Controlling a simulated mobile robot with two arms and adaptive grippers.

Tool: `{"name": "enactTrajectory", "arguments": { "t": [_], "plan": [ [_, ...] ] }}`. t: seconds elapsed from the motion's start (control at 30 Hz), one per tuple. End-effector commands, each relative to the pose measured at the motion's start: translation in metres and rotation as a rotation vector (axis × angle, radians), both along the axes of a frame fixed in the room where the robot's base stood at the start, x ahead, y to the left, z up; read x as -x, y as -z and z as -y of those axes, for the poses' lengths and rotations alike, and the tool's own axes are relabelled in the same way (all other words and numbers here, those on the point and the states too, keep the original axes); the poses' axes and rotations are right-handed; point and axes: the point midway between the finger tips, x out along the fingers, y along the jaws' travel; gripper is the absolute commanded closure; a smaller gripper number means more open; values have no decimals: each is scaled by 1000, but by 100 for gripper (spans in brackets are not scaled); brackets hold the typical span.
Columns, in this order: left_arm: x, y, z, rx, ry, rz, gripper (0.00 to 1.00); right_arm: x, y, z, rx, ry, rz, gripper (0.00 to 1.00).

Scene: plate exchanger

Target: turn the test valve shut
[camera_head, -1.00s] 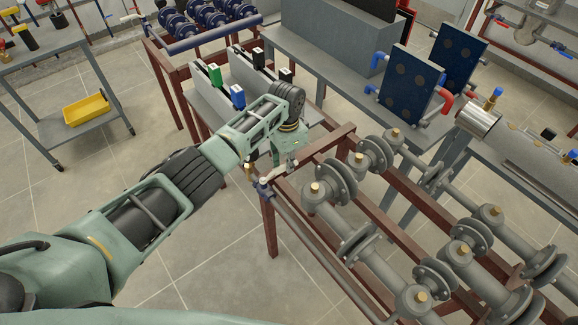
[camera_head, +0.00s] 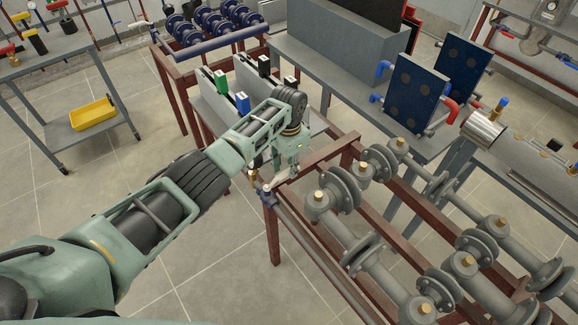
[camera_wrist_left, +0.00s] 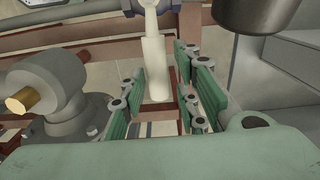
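The test valve (camera_head: 268,192) sits on a thin pipe at the near left corner of the red-brown pipe frame. Its pale lever handle (camera_head: 279,181) points to the right, toward my left gripper (camera_head: 286,168). In the left wrist view the cream lever (camera_wrist_left: 156,68) lies between the green finger pads of my left gripper (camera_wrist_left: 162,78). Gaps show on both sides of the lever, so the gripper is open around it and not clamped. The valve body is mostly cut off at the top of that view. My right gripper is not in view.
Grey flanged pipes (camera_head: 362,252) with brass caps fill the frame to the right. The wrist view shows a grey pipe fitting (camera_wrist_left: 58,88) at left. Open floor lies left of the frame.

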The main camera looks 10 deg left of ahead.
Motion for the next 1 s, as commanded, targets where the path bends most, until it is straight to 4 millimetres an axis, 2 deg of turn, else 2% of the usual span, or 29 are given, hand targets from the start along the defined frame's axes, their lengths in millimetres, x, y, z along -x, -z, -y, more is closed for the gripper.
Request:
{"name": "enactTrajectory", "arguments": {
  "t": [0.33, 0.47, 0.57, 0.8, 1.0],
  "plan": [
    [1, 1, 1, 2, 4, -3, 62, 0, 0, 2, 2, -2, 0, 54],
    [1, -5, 1, 2, 5, -2, 62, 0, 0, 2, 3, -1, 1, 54],
    [1, -18, 1, 2, 5, -1, 62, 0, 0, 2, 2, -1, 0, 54],
    [0, -70, 1, 3, 4, 2, 62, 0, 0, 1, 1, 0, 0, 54],
    [0, -104, 1, 2, 3, -1, 62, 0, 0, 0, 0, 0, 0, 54]
  ]
}}
